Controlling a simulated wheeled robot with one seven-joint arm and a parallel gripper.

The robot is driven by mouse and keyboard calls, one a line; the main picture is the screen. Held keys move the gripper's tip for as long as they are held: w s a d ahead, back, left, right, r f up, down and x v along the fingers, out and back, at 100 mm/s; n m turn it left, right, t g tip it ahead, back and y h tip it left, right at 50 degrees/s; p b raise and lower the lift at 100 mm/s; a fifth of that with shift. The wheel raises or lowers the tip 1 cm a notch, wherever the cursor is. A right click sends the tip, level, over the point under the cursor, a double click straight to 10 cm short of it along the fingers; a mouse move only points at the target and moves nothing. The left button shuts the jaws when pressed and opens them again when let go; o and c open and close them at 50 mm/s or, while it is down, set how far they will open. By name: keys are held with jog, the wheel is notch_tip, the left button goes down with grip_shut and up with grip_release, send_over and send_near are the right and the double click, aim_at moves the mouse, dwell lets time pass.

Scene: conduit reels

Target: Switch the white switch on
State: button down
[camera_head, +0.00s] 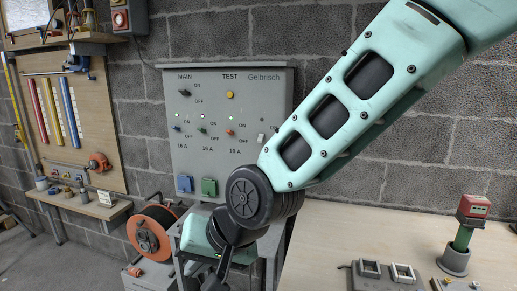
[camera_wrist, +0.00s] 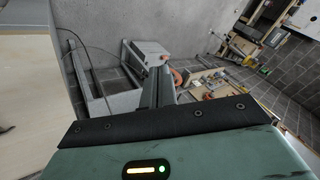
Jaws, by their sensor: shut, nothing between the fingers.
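The grey control panel (camera_head: 230,85) hangs on the block wall in the head view, labelled Gelbrisch. The white switch (camera_head: 261,138) is at its lower right, close to the edge of my arm; it is too small to tell its lever position. Blue (camera_head: 177,128), green (camera_head: 202,131) and red (camera_head: 229,132) switches sit in a row to its left. My gripper (camera_head: 217,284) is below the panel, partly cut off by the frame's lower edge, well apart from the switch. Its fingers (camera_wrist: 157,87) are shut and empty in the wrist view, where the panel cannot be made out.
Blue (camera_head: 185,184) and green (camera_head: 209,187) sockets are on the panel's lower edge. An orange cable reel (camera_head: 147,236) stands below left. A light worktop (camera_head: 340,235) at right bears a red-topped green device (camera_head: 466,230). A tool board (camera_head: 75,110) is at left.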

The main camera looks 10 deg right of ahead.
jog(key=w+a+r+m+t+y, duration=0.1)
jog(key=w+a+r+m+t, duration=0.15)
jog(key=w+m, duration=0.35)
jog(key=w+a+r+m+t, duration=0.1)
jog(key=w+m+t, duration=0.2)
jog(key=w, duration=0.5)
jog(key=w+a+r+m+t+y, duration=0.1)
jog(key=w+a+r+m+t, duration=0.15)
jog(key=w+m, duration=0.35)
jog(key=m+t+h, duration=0.5)
jog(key=m+h, duration=1.3)
jog(key=m, duration=0.9)
send_near(260, 139)
jog(key=f, duration=0.1)
jog(key=s+f, duration=0.1)
jog(key=shift+s+a+f+p, duration=0.2)
jog(key=shift+a+f+p, duration=0.1)
jog(key=shift+a+p, duration=0.05)
jog(key=shift+w, duration=0.1)
jog(key=shift+p+x, duration=1.6)
jog(key=shift+x, duration=3.35)
